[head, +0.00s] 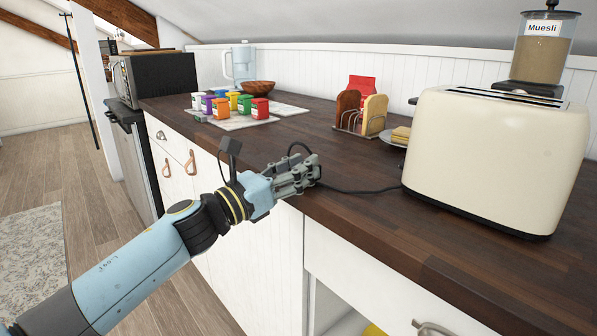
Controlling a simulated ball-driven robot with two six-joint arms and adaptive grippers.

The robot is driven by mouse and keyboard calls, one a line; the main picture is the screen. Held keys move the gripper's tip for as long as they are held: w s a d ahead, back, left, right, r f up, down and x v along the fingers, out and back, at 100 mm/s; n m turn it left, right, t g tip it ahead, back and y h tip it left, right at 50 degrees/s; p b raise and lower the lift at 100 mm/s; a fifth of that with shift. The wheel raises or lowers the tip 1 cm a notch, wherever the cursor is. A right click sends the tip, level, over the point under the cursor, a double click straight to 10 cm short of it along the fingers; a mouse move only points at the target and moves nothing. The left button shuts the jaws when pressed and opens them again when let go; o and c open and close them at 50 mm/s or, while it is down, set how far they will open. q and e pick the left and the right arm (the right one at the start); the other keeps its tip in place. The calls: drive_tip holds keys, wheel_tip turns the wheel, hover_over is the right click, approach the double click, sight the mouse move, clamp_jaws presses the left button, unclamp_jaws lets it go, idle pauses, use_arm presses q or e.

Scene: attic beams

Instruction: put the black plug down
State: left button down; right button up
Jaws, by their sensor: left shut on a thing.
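My left gripper (303,174) is over the front edge of the dark wooden worktop (342,215), in the middle of the view. Its fingers are shut on the black plug, which is mostly hidden between them, so its tilt cannot be told. A black cord (360,191) runs from the gripper across the worktop to the cream toaster (490,160) at the right. Whether the plug touches the worktop cannot be told. My right gripper is not in view.
Several small coloured tubs (221,108) stand on a pale mat (287,110) at the back left, near a wooden bowl (258,88). A toast rack (342,125) with bread and a plate (390,138) stand behind. A muesli jar (541,58) is behind the toaster. The worktop between tubs and gripper is clear.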

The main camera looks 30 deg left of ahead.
use_arm(q)
drive_tip(key=shift+f, duration=0.25)
drive_tip(key=shift+s+f+b, duration=0.2)
drive_tip(key=shift+f+b, duration=0.55)
drive_tip(key=shift+f, duration=0.05)
drive_tip(key=c, duration=0.9)
unclamp_jaws()
drive_tip(key=shift+w, duration=0.1)
drive_tip(key=shift+r, duration=0.1)
drive_tip(key=shift+w+d+r, duration=0.1)
drive_tip(key=shift+r, duration=0.05)
